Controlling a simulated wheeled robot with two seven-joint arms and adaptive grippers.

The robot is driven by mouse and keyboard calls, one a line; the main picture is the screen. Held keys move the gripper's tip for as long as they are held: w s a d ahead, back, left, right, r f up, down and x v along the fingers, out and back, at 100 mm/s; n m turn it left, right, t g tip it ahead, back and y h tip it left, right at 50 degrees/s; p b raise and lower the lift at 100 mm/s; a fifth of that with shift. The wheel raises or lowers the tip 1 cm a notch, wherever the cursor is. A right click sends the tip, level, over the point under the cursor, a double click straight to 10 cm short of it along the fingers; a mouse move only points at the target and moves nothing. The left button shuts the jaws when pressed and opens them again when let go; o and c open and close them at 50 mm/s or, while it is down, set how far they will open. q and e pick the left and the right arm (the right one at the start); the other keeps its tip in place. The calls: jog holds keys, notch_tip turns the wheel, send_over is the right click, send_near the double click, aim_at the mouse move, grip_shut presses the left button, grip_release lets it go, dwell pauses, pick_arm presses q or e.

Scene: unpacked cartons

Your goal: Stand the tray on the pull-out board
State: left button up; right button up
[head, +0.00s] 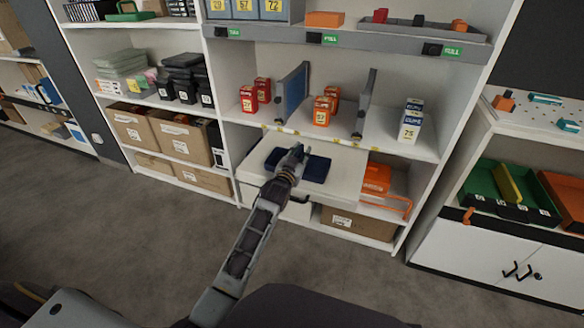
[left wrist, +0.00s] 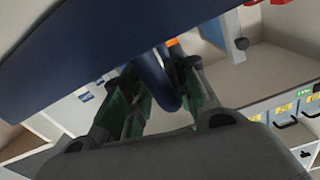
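The dark blue tray (head: 316,168) lies flat over the white pull-out board (head: 347,170), which juts from the middle shelf unit. I cannot tell whether its underside touches the board. My left gripper (head: 297,152) reaches in from the front at the tray's middle and hides part of it. In the left wrist view the tray (left wrist: 60,85) fills the upper left. A blue part of it sits between the green-padded fingers of my left gripper (left wrist: 160,85), which look shut on it. My right gripper is not in view.
Above the board, a shelf holds red boxes (head: 248,99), orange boxes (head: 322,111), upright dividers (head: 292,92) and a white-blue box (head: 411,121). An orange bin (head: 376,179) stands right of the board. A carton (head: 357,224) sits below. The floor (head: 130,225) in front is clear.

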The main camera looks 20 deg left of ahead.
pick_arm(q)
jog(key=shift+s+r+p, duration=0.1)
jog(key=shift+s+p, duration=0.35)
jog(key=shift+s, duration=1.6)
jog(key=shift+s+a+p, duration=0.1)
jog(key=shift+s+p, duration=0.25)
jog(key=shift+s, duration=0.7)
jog(key=s+p, duration=0.1)
jog(key=s, duration=0.4)
jog(key=shift+s+a, duration=0.1)
jog(key=shift+s, duration=0.1)
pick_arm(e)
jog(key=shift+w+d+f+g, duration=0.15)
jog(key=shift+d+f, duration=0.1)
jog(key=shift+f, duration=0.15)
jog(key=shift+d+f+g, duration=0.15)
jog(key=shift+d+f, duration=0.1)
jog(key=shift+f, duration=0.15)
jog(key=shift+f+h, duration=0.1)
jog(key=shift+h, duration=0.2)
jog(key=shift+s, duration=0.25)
